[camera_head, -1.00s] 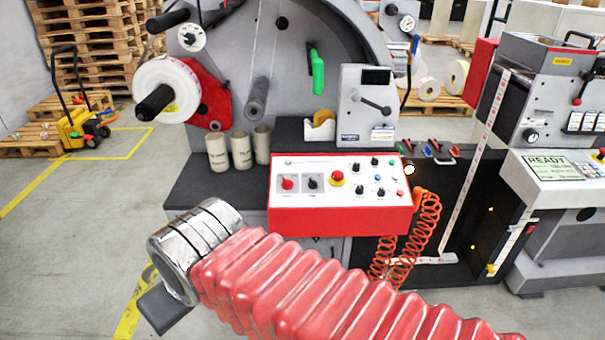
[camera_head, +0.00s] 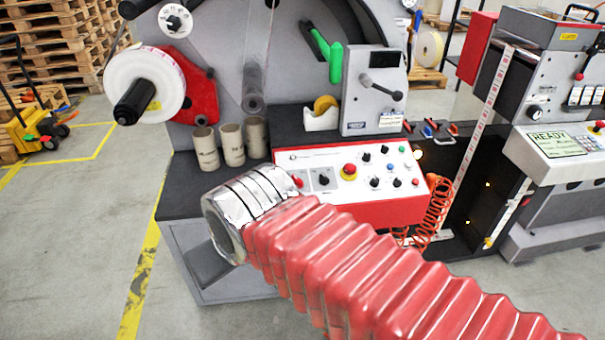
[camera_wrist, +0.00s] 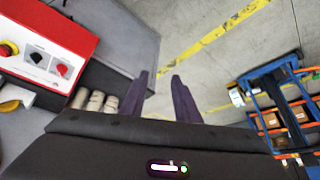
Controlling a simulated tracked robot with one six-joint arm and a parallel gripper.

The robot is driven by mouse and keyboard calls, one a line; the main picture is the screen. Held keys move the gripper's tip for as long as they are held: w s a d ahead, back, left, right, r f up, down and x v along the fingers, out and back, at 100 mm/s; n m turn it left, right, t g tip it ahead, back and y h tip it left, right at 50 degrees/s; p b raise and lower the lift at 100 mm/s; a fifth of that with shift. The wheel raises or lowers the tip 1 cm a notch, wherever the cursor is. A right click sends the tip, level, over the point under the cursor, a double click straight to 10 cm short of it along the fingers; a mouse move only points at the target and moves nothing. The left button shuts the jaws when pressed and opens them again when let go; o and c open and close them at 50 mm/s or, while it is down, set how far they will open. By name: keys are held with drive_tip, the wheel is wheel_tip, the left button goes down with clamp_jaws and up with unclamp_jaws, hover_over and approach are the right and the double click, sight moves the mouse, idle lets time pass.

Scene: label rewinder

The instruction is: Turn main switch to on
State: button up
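The red-sided control box (camera_head: 390,213) with a white top panel stands at the machine's front. A red rotary switch (camera_head: 297,181) sits at the panel's left, partly hidden by my arm. A black rotary switch (camera_head: 323,180) is beside it. In the wrist view the red switch (camera_wrist: 63,70) and black switch (camera_wrist: 36,57) are at upper left. My gripper (camera_wrist: 160,75) shows two dark fingers apart with nothing between them. It is away from the switches and points past the box toward the floor. In the head view my arm hides the fingers.
A red-and-yellow emergency stop (camera_head: 348,171) and several small knobs share the panel. Cardboard cores (camera_head: 231,144) stand left behind the box. An orange coiled hose (camera_head: 438,205) hangs at its right.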

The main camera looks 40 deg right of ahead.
drive_tip(key=shift+w, duration=0.15)
drive_tip(key=w+d+r+h, duration=0.1)
drive_tip(key=w+d, duration=1.3)
drive_tip(key=d, duration=0.1)
drive_tip(key=w+d+f+g, duration=0.15)
drive_tip(key=w+d, duration=0.25)
drive_tip(key=d, duration=0.7)
approach(297, 179)
drive_tip(key=shift+m+h, duration=0.4)
drive_tip(key=v, duration=0.5)
drive_tip(key=shift+s+a, duration=0.3)
drive_tip(key=shift+a, duration=0.1)
drive_tip(key=x, duration=1.3)
drive_tip(key=shift+w+d+f, duration=0.1)
drive_tip(key=shift+w+f, duration=0.15)
drive_tip(key=shift+w, duration=0.1)
